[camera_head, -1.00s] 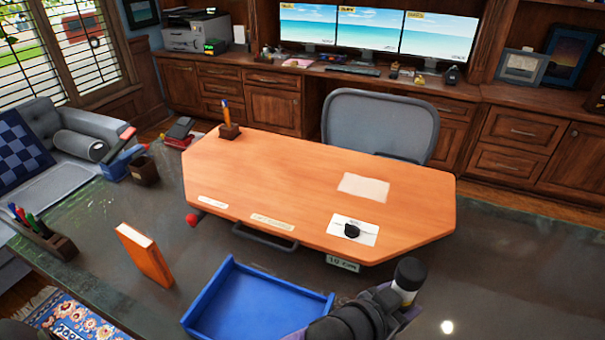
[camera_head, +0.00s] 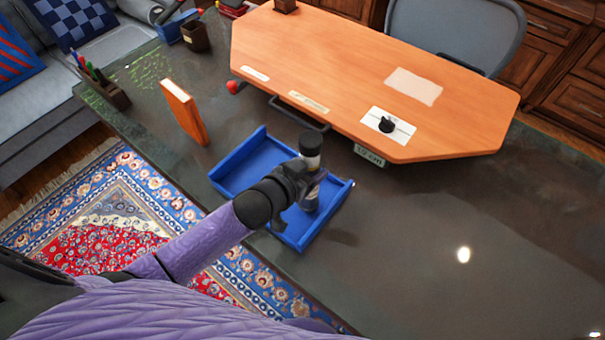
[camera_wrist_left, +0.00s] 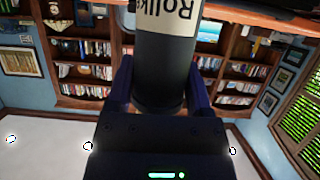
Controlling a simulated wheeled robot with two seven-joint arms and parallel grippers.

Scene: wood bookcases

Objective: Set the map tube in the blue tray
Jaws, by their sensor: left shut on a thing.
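The map tube (camera_head: 312,161) is a dark cylinder with a pale band and a black cap. It stands roughly upright in the jaws of my left gripper (camera_head: 308,184), over the right part of the blue tray (camera_head: 236,160). In the left wrist view the tube (camera_wrist_left: 166,62) sits between the two fingers (camera_wrist_left: 158,92), its label partly readable. The tray is open and shallow, near the desk's front edge. My gripper and forearm hide part of it. I cannot tell whether the tube's lower end touches the tray floor. My right gripper is out of view.
An orange book (camera_head: 183,112) stands left of the tray. The wooden raised desktop (camera_head: 350,70) lies just behind, with a handle (camera_head: 297,108) on its front edge. A pen holder (camera_head: 104,92) is at far left. The dark desk (camera_head: 430,230) is clear to the right.

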